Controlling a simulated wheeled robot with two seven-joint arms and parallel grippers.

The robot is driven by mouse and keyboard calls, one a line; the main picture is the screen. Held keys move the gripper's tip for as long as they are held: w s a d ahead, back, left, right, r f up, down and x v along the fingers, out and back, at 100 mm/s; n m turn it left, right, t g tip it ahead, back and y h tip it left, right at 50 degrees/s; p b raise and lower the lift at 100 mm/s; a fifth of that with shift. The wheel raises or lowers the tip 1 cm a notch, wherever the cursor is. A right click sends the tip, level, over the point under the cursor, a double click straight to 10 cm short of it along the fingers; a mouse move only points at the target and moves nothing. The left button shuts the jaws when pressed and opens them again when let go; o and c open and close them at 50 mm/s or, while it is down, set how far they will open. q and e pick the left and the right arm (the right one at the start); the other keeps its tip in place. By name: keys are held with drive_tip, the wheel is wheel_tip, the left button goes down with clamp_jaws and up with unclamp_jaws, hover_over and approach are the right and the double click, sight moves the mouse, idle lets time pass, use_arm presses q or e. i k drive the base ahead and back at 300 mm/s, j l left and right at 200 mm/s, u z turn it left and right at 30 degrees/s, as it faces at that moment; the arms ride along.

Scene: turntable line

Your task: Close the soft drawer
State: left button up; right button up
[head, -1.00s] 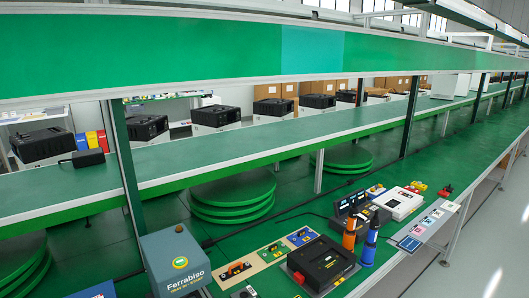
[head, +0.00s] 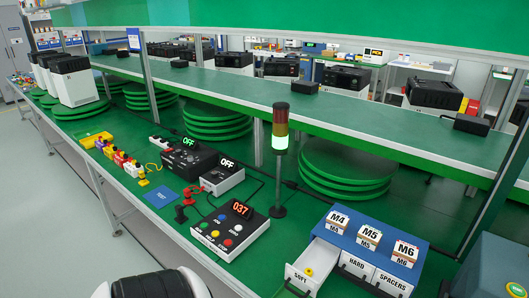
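A small blue-topped drawer cabinet (head: 372,238) stands on the green bench at the lower right. Its front has drawers labelled SOFT, HARD and SPACERS. The SOFT drawer (head: 303,283) at the left is pulled out toward me, with a yellow item inside and a dark handle on its front. The HARD drawer (head: 354,269) and SPACERS drawer (head: 389,281) look shut. Labelled boxes M4, M5 and M6 sit on the cabinet top. Neither gripper shows; only a black and white part of my own body is at the bottom edge.
Left of the cabinet is a control box (head: 230,228) reading 037 with coloured buttons. A signal tower (head: 279,160) with a lit lower section stands behind it. Two units reading OFF and a blue mat (head: 160,197) lie farther left. A blue-grey box (head: 497,268) is at the right edge.

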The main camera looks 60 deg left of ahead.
sight(322, 256)
drive_tip(key=u, duration=1.45)
drive_tip(key=i+l+z, duration=0.1)
drive_tip(key=i+l, duration=0.15)
drive_tip(key=l, duration=0.1)
